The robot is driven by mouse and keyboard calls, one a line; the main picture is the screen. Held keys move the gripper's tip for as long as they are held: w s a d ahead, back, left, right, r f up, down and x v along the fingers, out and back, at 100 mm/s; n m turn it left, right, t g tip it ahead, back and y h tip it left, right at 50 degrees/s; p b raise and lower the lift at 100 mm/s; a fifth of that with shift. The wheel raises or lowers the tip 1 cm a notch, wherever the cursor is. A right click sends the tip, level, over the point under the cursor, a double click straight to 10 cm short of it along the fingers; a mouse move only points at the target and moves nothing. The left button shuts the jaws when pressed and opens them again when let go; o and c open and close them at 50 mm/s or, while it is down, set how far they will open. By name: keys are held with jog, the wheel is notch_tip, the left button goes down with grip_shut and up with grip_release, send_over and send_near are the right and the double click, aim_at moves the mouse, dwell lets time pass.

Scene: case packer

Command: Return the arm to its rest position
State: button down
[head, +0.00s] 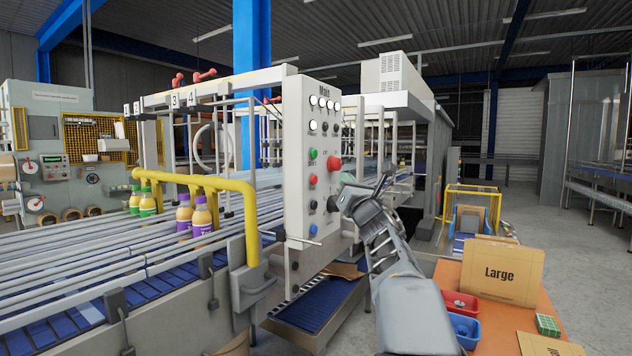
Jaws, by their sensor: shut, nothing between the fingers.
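My grey arm rises from the bottom of the view to the right of the panel. I cannot tell whether the gripper touches the panel or stands clear of it. The panel carries a large red button (334,162), a green button (313,154) and a blue button (313,229).
A conveyor (60,310) with bottles (202,215) and a yellow rail (190,179) lies left. At right, an orange table (487,278) holds a "Large" carton (500,270), a red bin (460,304) and a blue bin (464,330). Open floor (590,275) lies beyond.

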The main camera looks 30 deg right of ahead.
dwell(0.4)
jog(key=d+f+m+g+h, duration=0.35)
jog(key=f+m, duration=0.25)
jog(key=m, duration=0.2)
jog(key=d+f+m+g+h, duration=0.2)
jog(key=f+m+g+h, duration=0.15)
jog(key=f+m, duration=0.4)
jog(key=s+a+f+m+g+y, duration=0.35)
jog(key=f+m+g, duration=0.25)
jog(key=f+m, duration=0.35)
jog(key=s+a+f+m+g+y+p, duration=0.1)
jog(key=s+a+f+m+g+y, duration=0.1)
jog(key=s+a+f+m, duration=0.4)
jog(key=s+a+f+m+g+y+p, duration=0.1)
jog(key=s+a+f+g+y, duration=0.15)
jog(key=a+f, duration=0.45)
jog(key=s+a+g+y, duration=0.1)
jog(key=s+a, duration=0.4)
jog(key=a, duration=0.3)
jog(key=s+a+g+y+p, duration=0.1)
jog(key=s+a, duration=0.5)
jog(key=a, duration=0.2)
jog(key=shift+a+f+n+y+p, duration=0.15)
jog(key=shift+f+n+y+p, duration=0.15)
jog(key=shift+f, duration=0.1)
